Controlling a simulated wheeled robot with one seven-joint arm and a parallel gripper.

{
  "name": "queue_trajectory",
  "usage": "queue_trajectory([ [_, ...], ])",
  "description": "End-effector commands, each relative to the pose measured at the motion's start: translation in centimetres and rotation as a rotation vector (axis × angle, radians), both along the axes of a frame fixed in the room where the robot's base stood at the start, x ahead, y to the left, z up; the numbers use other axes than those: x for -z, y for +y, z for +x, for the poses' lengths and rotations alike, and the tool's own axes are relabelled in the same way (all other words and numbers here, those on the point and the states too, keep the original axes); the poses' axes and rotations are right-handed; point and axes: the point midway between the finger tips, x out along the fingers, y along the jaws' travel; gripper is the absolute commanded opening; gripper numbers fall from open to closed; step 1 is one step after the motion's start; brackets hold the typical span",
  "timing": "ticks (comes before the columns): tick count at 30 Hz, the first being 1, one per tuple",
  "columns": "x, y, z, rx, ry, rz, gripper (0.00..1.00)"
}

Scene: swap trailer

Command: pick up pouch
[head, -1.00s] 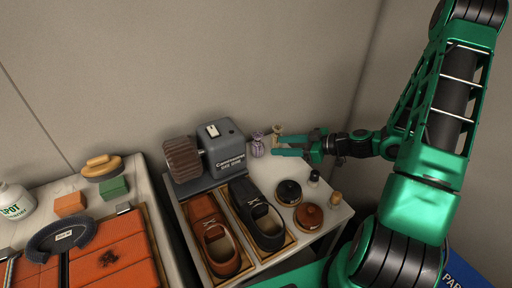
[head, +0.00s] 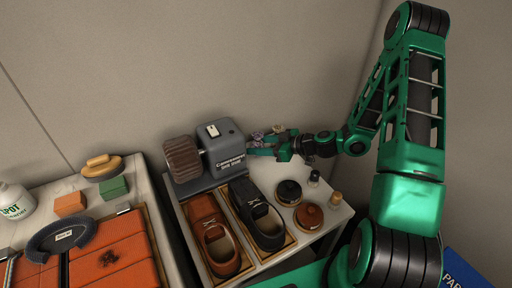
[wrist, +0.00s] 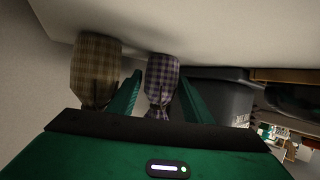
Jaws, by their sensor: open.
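Two small tied pouches stand at the back of the right table, beside the grey machine. The purple checked pouch (head: 257,136) is partly hidden by my gripper in the head view. In the wrist view this purple pouch (wrist: 161,80) lies between my two fingers. The tan checked pouch (head: 278,129) stands just to its right; in the wrist view the tan pouch (wrist: 95,65) is outside the left finger. My gripper (head: 262,146) is open, with its fingers on either side of the purple pouch; I cannot tell whether they touch it.
The grey machine with a brown brush roller (head: 183,158) stands close left of my fingertips. A brown shoe (head: 217,247) and a black shoe (head: 262,222) lie in front. Two round tins (head: 289,192) (head: 309,216) and small bottles (head: 314,178) stand at the right.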

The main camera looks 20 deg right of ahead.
Motion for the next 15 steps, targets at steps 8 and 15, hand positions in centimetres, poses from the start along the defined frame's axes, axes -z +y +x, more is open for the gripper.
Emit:
queue_trajectory([
  [8,0.08,0.17,0.15,0.000,0.000,0.000,0.36],
  [15,0.07,0.16,0.15,0.000,0.000,0.000,0.14],
])
